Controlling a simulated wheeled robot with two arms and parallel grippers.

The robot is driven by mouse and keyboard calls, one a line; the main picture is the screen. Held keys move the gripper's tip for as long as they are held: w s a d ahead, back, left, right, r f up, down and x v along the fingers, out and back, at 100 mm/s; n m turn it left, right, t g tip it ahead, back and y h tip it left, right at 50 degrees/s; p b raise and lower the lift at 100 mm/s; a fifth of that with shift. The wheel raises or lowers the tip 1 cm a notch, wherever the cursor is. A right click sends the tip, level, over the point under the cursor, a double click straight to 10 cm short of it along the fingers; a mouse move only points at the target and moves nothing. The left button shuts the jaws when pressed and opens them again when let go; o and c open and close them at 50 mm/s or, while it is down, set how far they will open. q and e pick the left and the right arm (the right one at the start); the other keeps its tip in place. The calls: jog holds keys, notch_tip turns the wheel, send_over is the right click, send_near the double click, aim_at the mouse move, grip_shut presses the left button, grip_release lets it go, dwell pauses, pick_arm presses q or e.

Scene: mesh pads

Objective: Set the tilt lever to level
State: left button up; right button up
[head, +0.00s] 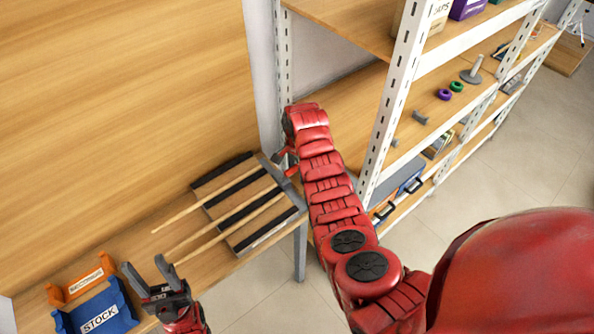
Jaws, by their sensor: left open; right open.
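A slatted wooden board (223,207) with black strips lies on the wooden bench at the middle left, and thin wooden rods (195,207) rest across it and stick out to the left. A small red part (281,158) shows at the board's far right corner, close beside my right arm. I cannot tell whether it is the tilt lever or part of my arm, and no lever position can be read. My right gripper is hidden behind its own arm. My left gripper (146,270) is open and empty, near the rods' left ends.
A blue bin (100,312) marked STOCK and an orange bin (90,276) stand at the bench's lower left. A white metal shelf rack (397,100) with wooden shelves and small items rises right of my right arm. Floor (520,165) shows at the right.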

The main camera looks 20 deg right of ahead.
jog(key=shift+f, duration=0.25)
grip_shut()
dwell(1.4)
